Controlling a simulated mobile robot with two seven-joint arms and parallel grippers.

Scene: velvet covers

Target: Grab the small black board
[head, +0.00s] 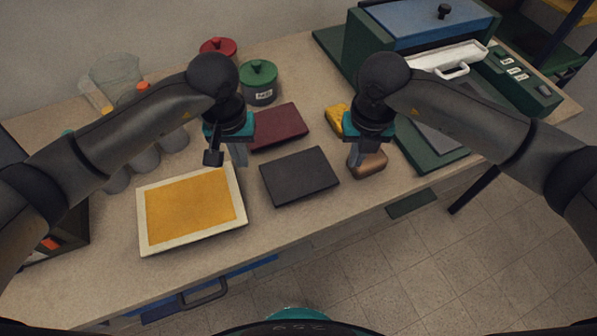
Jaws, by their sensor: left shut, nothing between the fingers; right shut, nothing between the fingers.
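The small black board (299,177) lies flat on the table in the middle of the head view, near the front edge. My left gripper (238,158) is shut and empty, to the left of the board's upper left corner and close to the yellow panel's upper right corner. My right gripper (354,163) is shut and empty, just right of the board. Neither gripper holds the board, and its whole top face shows.
A white-framed yellow panel (190,208) lies left of the board, and a dark red board (279,127) lies behind it. A brown block (370,165) is beside my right gripper. Red (218,46) and green (258,82) lidded jars stand behind. A green machine (375,50) stands back right.

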